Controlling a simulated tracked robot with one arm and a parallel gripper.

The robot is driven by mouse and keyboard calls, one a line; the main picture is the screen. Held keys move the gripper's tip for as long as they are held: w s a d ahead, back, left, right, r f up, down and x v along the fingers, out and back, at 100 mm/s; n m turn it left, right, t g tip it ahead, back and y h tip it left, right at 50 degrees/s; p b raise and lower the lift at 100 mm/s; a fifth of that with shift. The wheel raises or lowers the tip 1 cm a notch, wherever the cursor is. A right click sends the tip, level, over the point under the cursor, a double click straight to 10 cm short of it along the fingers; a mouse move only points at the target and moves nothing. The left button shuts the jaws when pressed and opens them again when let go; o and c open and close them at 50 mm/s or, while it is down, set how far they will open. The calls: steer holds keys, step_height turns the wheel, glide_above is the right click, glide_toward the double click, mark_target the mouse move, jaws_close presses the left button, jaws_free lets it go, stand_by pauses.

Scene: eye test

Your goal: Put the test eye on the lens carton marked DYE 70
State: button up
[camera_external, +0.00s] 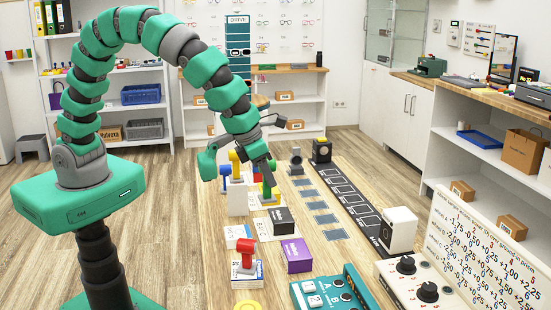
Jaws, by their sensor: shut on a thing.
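My gripper (238,162) reaches down above the middle of the long wooden table and is shut on what seems to be a small test eye, largely hidden by the fingers. A yellow test eye (235,157) and a blue one (224,174) show close to it, by a white block (238,200). A green piece (268,191) shows below the right finger. A red test eye (246,252) stands upright on a white and blue carton (247,276). A black-topped carton (281,220), a purple carton (297,256) and a white carton (238,233) lie nearby. The DYE 70 mark is not readable.
A dark strip with white outlines (352,200) and grey squares (326,219) run along the table's right part. A white device (399,229), a panel with black knobs (428,291) and a green control box (335,292) stand at the right and front. Bare wood shows at left.

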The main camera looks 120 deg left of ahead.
steer(key=s+d+f+b, duration=0.15)
steer(key=s+d, duration=0.25)
steer(key=s, duration=0.7)
steer(key=s+d+f, duration=0.2)
steer(key=s+d, duration=0.2)
steer(key=s, duration=0.7)
steer(key=p, duration=0.2)
glide_above(238, 232)
steer(key=shift+m, duration=0.3)
steer(key=shift+f, duration=2.75)
steer(key=shift+f, duration=0.1)
steer(key=o, duration=1.1)
steer(key=shift+c, duration=0.2)
steer(key=v, duration=1.2)
steer(key=shift+p, duration=0.45)
